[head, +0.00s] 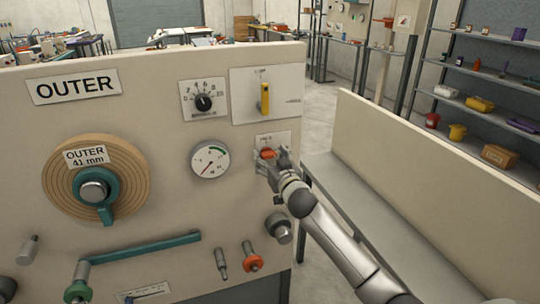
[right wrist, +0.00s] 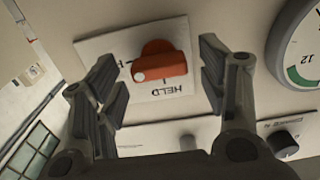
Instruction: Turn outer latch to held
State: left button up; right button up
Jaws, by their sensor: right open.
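The outer latch is a small red-orange turn piece (head: 267,153) on a white plate at the right side of the OUTER panel. In the right wrist view the latch (right wrist: 163,66) lies roughly across the picture. The word HELD reads upside down on its plate (right wrist: 172,98); a second marking at the left is partly hidden by a finger. My right gripper (head: 271,160) is at the latch, with its open fingers (right wrist: 160,78) on either side of it. A gap shows between each finger and the latch. My left gripper is not in view.
A pressure gauge (head: 209,161) is just left of the latch. A yellow handle (head: 265,98) and a black dial (head: 204,103) are above. A grey knob (head: 279,226) is below. A low cream wall (head: 430,180) stands to the right.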

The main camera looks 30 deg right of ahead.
jog(key=shift+w, duration=0.35)
jog(key=c, duration=1)
